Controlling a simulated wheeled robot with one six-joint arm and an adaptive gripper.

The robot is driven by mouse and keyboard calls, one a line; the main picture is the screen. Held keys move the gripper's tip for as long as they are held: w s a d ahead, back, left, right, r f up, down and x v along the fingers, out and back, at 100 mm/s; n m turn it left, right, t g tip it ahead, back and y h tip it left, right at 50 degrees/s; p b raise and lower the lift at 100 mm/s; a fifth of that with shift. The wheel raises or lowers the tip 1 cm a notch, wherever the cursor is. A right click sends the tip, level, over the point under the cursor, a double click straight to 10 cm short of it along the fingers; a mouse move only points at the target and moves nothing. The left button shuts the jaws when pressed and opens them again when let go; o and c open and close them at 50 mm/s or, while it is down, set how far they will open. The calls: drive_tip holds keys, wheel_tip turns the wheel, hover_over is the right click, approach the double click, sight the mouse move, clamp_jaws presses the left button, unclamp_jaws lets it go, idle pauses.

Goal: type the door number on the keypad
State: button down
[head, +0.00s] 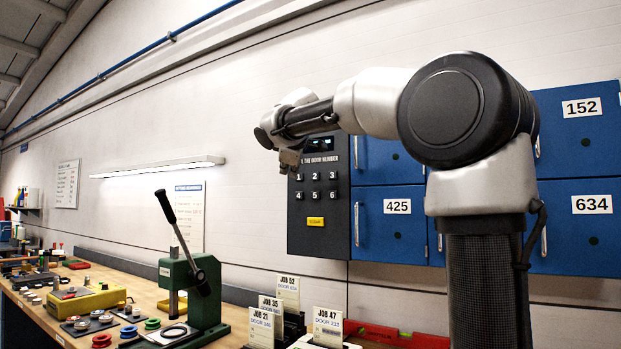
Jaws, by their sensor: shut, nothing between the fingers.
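The dark keypad (318,215) is fixed to the wall left of the lockers. My gripper (288,166) is in front of the keypad's upper left, shut and empty. Job cards with door numbers stand on the bench: Job 52 (288,287), Job 35 (268,303), Job 21 (262,328) and Job 47 (327,326).
Blue lockers numbered 425 (397,206), 152 (582,107) and 634 (592,204) are right of the keypad. A green press (190,285) with a raised lever stands on the bench. A red level (395,335) lies behind the cards.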

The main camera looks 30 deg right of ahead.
sight(315, 176)
idle(0.4)
drive_tip(key=shift+w+d+f, duration=0.1)
drive_tip(key=shift+w+d, duration=0.7)
drive_tip(key=shift+d, duration=0.4)
drive_tip(key=shift+w+d+r, duration=0.1)
drive_tip(key=shift+w+d, duration=0.75)
drive_tip(key=shift+d, duration=0.4)
drive_tip(key=shift+w+d+f, duration=0.1)
drive_tip(key=shift+w+d, duration=0.7)
drive_tip(key=shift+d, duration=0.4)
drive_tip(key=shift+d, duration=0.1)
drive_tip(key=shift+w+d, duration=0.2)
drive_tip(key=shift+d, duration=0.05)
drive_tip(key=shift+w+d, duration=0.25)
drive_tip(key=shift+d, duration=0.1)
drive_tip(key=shift+s+a, duration=0.5)
drive_tip(key=shift+a, duration=0.2)
drive_tip(key=shift+w, duration=0.1)
